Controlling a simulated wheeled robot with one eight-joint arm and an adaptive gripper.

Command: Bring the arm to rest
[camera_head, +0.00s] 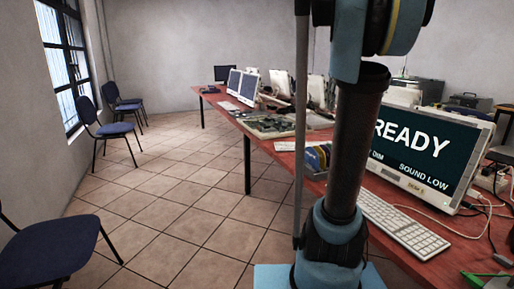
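My arm (347,150) rises in the right middle of the head view, with a blue lower joint, a dark upright link and a blue upper joint cut off by the top edge. My gripper is not in view, so I cannot see whether it holds anything. The arm stands in front of the red table (284,159) and hides part of it and part of the large screen.
A screen (425,158) reading "READY" stands on the table at the right, with a white keyboard (402,224) before it and cables (490,225) beside it. Blue chairs (52,250) stand along the left. The tiled floor (170,190) between is clear.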

